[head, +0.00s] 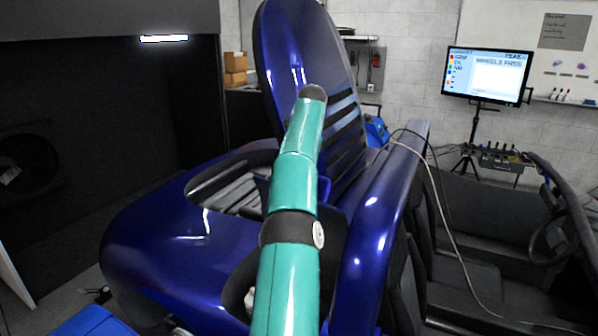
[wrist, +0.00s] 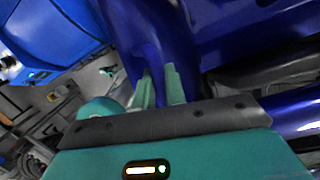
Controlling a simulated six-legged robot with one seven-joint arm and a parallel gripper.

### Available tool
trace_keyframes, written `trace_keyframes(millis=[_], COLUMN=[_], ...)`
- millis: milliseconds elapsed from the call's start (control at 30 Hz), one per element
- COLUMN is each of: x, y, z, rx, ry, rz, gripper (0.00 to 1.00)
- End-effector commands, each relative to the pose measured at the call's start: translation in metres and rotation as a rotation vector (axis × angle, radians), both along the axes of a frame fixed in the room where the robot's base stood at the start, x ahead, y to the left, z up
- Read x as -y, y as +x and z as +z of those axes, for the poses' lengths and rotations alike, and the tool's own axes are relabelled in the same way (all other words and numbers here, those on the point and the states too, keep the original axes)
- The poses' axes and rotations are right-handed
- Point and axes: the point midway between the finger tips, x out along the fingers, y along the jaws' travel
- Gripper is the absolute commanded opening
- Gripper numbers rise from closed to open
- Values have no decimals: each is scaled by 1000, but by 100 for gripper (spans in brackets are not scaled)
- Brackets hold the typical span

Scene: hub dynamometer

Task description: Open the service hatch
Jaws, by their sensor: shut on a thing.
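The service hatch (head: 345,95) is a glossy dark blue panel with black slats on the back of the blue car. It stands raised at a steep angle, with the opening (head: 235,185) beside it uncovered. My teal arm reaches towards it in the head view and hides my gripper there. In the wrist view, the two pale green fingers of my gripper (wrist: 160,75) are shut on a blue part, which appears to be the hatch (wrist: 130,35). The exact grip point is partly hidden between the fingers.
The blue car body (head: 150,240) surrounds the opening. Black seats and a steering wheel (head: 560,235) are at right, with a cable (head: 440,215) running over the car. A monitor (head: 487,75) on a stand is behind. A dark enclosure (head: 90,110) is at left.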

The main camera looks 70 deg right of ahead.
Motion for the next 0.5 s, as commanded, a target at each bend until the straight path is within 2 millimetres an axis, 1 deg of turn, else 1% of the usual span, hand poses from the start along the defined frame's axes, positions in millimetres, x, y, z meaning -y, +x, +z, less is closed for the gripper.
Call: trace_keyframes(millis=[67,100,167,500], x=[-1,-1,0,1], y=[0,0,-1,-1], z=[3,3,3,0], rx=[-1,-2,-2,-3], ry=[-3,-4,-3,1], rz=[0,0,-1,-3], gripper=[0,20,31,31])
